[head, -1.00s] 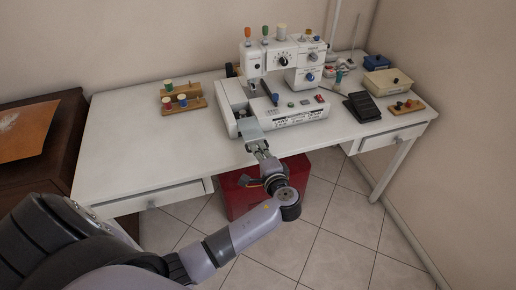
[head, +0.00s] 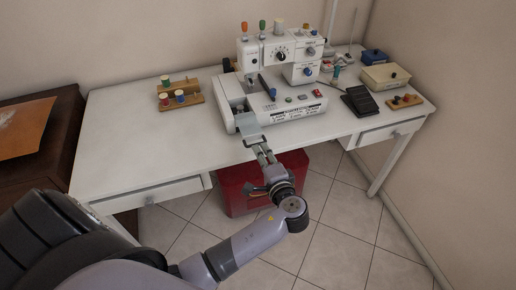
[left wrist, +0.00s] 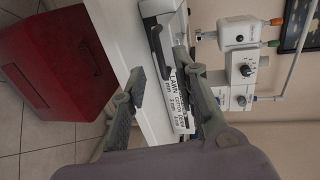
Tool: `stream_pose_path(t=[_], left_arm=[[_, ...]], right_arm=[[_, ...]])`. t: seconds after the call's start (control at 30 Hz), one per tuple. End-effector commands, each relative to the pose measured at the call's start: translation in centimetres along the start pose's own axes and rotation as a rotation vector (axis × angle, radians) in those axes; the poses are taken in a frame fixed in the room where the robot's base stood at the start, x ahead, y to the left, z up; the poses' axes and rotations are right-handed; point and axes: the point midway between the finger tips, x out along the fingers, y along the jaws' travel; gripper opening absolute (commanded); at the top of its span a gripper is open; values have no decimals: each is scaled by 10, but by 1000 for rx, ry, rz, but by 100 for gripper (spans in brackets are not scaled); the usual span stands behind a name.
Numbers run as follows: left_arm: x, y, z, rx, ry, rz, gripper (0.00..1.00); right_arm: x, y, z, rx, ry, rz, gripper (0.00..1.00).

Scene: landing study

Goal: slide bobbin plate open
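The bobbin plate (head: 247,122) is a grey slab at the left front of the white sewing machine (head: 285,103). It sticks out towards the table's front edge and has a dark handle (head: 253,140) at its near end. In the left wrist view the dark handle (left wrist: 160,50) appears between my fingertips, further off. My left gripper (head: 264,153) is just in front of the handle, at the table edge. Its two fingers (left wrist: 159,64) are spread with nothing gripped between them. Whether a finger touches the handle is hard to tell. My right gripper is not in view.
A red bin (head: 233,190) stands under the table, below my gripper; it fills the left of the wrist view. A spool rack (head: 180,99) stands left of the machine. A black pedal (head: 361,101) and a cream box (head: 386,77) are to the right.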

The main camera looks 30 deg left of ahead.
Motion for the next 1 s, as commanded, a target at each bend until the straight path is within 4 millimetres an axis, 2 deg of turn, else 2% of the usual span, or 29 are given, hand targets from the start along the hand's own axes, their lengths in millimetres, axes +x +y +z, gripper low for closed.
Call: stream_pose_path(t=[0.03,0.2,0.4,1.0], left_arm=[[-13,2,-1,-2,3,5,28],[-45,1,0,-1,2,4,28],[-66,0,0,0,1,1,28],[-69,1,0,1,1,1,28]], right_arm=[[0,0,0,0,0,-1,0],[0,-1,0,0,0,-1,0],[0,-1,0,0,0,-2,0],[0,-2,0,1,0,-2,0]])
